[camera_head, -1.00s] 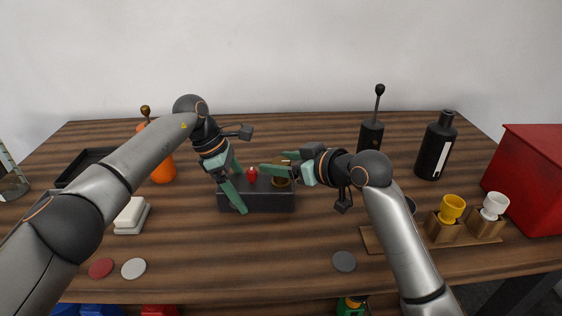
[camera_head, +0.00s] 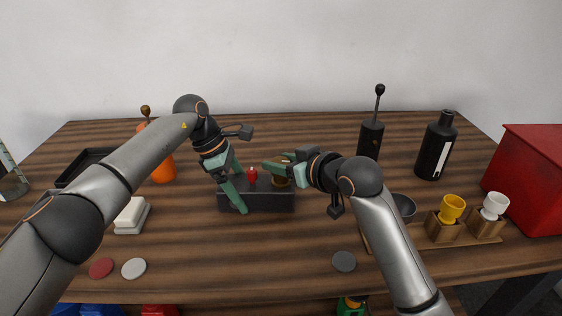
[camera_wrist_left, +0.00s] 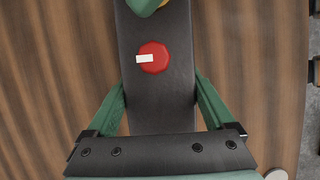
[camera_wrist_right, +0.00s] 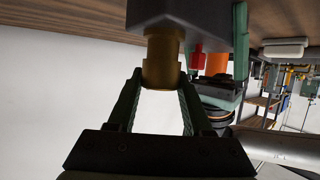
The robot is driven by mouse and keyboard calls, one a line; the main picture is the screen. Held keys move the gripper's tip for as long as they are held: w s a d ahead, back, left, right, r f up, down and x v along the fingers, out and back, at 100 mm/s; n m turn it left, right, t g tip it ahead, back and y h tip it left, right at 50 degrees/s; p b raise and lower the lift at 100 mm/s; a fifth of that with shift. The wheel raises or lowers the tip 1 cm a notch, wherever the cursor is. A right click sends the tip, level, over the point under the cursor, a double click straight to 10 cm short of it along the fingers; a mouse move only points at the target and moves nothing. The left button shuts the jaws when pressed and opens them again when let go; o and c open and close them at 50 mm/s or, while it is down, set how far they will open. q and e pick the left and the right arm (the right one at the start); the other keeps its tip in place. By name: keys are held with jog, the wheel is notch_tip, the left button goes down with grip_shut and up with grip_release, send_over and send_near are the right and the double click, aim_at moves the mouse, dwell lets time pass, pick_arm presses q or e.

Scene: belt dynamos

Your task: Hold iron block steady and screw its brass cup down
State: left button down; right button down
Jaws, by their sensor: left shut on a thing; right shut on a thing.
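The dark iron block (camera_head: 262,203) lies on the wooden table and runs up the middle of the left wrist view (camera_wrist_left: 158,105). My left gripper (camera_head: 238,188) is shut on its left end, one finger on each side. The brass cup (camera_head: 281,182) stands on the block's right part, partly hidden by my right gripper (camera_head: 277,164). In the right wrist view the brass cup (camera_wrist_right: 162,62) sits against the block (camera_wrist_right: 180,14), between the two fingers of that gripper, which is shut on it. How far the cup is screwed down cannot be told.
A red knob (camera_head: 252,174) sits on the block between my grippers. The table's front middle is mostly clear.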

jog(key=shift+m+t+h, duration=0.7)
jog(key=shift+m+h, duration=0.8)
jog(key=shift+f, duration=0.1)
jog(key=shift+c, duration=1.5)
grip_release()
jog(key=v, duration=1.2)
